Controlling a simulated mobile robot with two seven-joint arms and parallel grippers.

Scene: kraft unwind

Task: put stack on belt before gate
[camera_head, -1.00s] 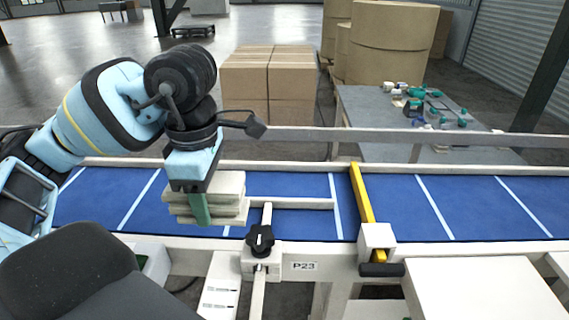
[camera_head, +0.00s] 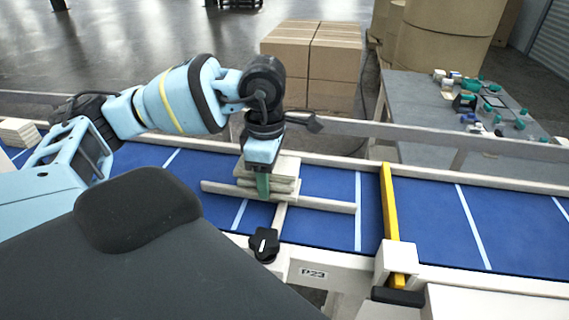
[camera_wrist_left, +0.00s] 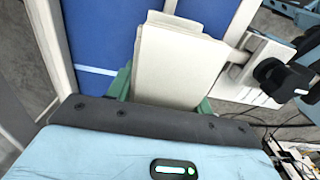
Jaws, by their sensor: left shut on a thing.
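The stack (camera_head: 286,170) is several flat cream pieces lying one on another. My left gripper (camera_head: 263,185) points down and is shut on it, with a green finger on the near side. The left wrist view shows the stack (camera_wrist_left: 180,58) between the green fingers (camera_wrist_left: 165,95). The stack is over the blue belt (camera_head: 322,182), by a pale guide bar (camera_head: 325,204), left of the gate. I cannot tell whether it touches the belt. The gate (camera_head: 389,208) is a yellow bar across the belt. My right gripper is not in view.
A black knob (camera_head: 264,245) sits on the near frame below the stack. Another pale stack (camera_head: 18,132) lies at the far left. Cartons (camera_head: 313,65) stand behind the belt. A grey table (camera_head: 425,110) with small items is at the back right. Belt right of the gate is clear.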

